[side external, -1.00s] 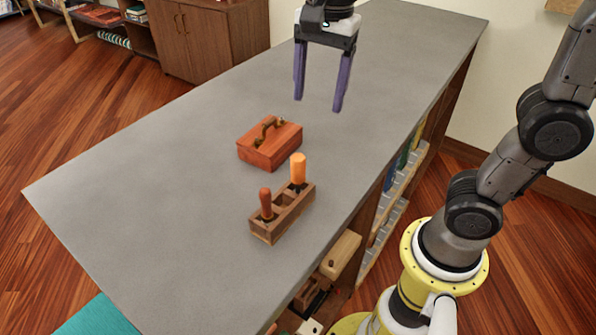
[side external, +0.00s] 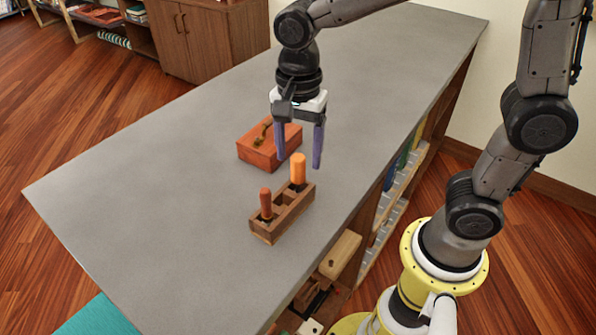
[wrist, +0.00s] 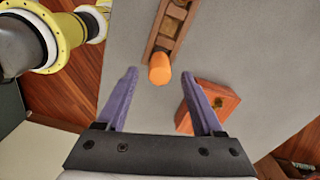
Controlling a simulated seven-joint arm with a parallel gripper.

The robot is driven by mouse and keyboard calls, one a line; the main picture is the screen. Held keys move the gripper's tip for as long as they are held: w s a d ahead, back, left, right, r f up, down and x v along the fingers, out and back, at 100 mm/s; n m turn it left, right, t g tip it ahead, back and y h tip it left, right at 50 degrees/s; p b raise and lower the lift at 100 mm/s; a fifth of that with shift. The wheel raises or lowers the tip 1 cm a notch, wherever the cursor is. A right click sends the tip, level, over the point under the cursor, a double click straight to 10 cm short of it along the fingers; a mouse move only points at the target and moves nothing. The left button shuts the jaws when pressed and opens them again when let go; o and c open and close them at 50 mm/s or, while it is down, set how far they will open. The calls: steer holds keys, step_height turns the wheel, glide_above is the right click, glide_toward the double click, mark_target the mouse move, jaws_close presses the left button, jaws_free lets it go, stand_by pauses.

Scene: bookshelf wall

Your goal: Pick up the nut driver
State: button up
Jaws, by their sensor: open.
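A wooden tool rack (side external: 287,219) stands on the grey counter. It holds an upright tool with an orange handle (side external: 298,170) and one with a red-brown handle (side external: 265,204). Only the handles show clearly, so I cannot tell which is the nut driver. My gripper (side external: 299,163) is open, pointing down, close to the orange handle. In the wrist view the orange handle (wrist: 160,68) appears between the two purple fingertips, with a gap on each side, and the rack (wrist: 163,39) extends upward from it.
A reddish wooden box (side external: 262,152) with a dark curved handle on its lid sits just behind the rack, near my left finger. The counter (side external: 130,190) is bare to the left. Its right edge drops to open shelves with blocks.

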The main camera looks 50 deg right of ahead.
mark_target(298, 170)
step_height(298, 170, down, 4)
steer(key=shift+s+a+f, duration=0.1)
steer(key=shift+a+f, duration=0.05)
jaws_close()
stand_by(0.4)
